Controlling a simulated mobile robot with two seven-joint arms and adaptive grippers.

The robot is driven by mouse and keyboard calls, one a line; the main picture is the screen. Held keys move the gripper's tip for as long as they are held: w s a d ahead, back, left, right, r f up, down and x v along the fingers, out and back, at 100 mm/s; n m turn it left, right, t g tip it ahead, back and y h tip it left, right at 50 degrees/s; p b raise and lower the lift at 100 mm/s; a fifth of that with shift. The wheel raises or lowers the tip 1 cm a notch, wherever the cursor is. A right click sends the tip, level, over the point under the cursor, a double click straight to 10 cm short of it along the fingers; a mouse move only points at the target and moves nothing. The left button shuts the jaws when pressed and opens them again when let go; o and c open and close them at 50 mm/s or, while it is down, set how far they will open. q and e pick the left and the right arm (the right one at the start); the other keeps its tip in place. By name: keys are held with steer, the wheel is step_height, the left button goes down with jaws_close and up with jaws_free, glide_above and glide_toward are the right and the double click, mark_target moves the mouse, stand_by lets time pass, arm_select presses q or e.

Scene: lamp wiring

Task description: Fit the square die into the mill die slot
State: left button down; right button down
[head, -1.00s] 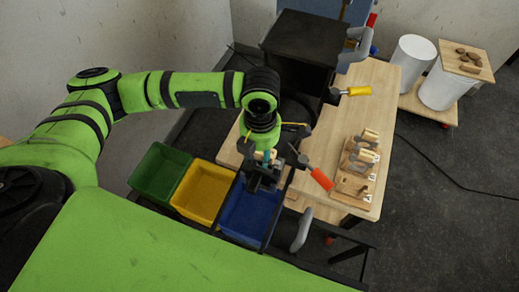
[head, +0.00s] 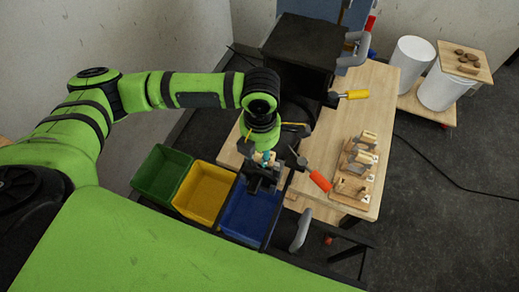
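My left gripper (head: 262,184) points down over the near left end of the wooden table, beside the blue bin. Its fingers are small and dark here, and I cannot tell whether they are open or shut. A small pale and teal piece (head: 264,158) shows at the gripper's wrist; I cannot tell whether it is part of the gripper or a thing behind it. I cannot make out the square die or the mill die slot.
Green (head: 161,173), yellow (head: 204,192) and blue (head: 250,216) bins line the near side. The wooden table (head: 330,135) carries wooden fixtures (head: 354,187) on the right, red- and yellow-handled tools (head: 319,180) and a black box (head: 298,43) at the back. Its middle is clear.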

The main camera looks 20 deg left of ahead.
arm_select(q)
steer(key=shift+s+f, duration=0.1)
steer(key=c, duration=0.8)
jaws_free()
step_height(320, 180, up, 12)
steer(key=shift+r, duration=0.1)
